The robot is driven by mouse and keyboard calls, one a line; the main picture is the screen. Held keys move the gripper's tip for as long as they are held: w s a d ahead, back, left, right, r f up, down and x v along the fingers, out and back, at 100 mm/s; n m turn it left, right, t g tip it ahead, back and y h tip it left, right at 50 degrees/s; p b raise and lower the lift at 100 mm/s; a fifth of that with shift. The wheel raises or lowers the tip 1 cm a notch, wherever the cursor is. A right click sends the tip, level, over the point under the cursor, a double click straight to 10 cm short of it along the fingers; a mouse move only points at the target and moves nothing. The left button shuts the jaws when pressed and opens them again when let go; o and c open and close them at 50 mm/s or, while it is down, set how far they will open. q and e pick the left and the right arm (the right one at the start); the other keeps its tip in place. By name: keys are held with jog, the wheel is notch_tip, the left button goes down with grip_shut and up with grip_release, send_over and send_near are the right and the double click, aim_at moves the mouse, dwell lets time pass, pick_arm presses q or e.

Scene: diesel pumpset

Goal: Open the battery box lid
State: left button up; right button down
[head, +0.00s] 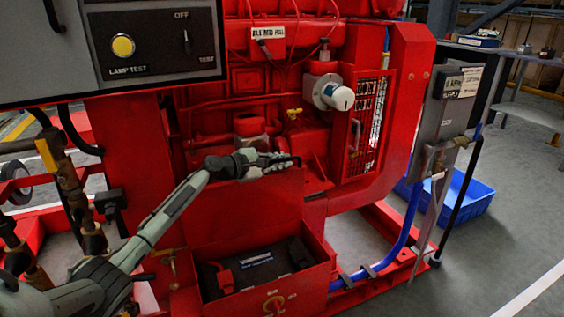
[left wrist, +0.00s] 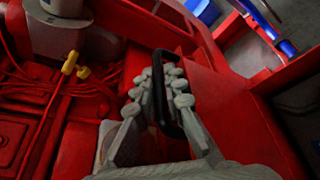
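The red battery box (head: 290,290) stands low on the pumpset frame, its top open. A dark battery (head: 258,262) with red and black terminal covers shows inside. The red battery box lid (head: 245,208) stands roughly upright at the back of the box. My left gripper (head: 280,161) is at the lid's top edge, with its fingers around the black lid handle (head: 293,160). In the left wrist view the handle (left wrist: 162,95) runs between the fingers (left wrist: 160,78), which look closed on it. My right gripper is in neither view.
A grey control panel (head: 150,45) overhangs at upper left. The red engine (head: 225,100) and a mesh guard (head: 368,125) are behind the lid. Brass-fitted pipes (head: 70,190) stand at left. A blue hose (head: 405,235) and blue crate (head: 470,195) are at right. Floor at lower right is clear.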

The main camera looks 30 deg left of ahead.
pick_arm(q)
jog(key=o, duration=0.4)
jog(key=shift+s+a, duration=0.2)
jog(key=shift+s, duration=0.3)
jog(key=v, duration=1.1)
jog(key=shift+r, duration=0.1)
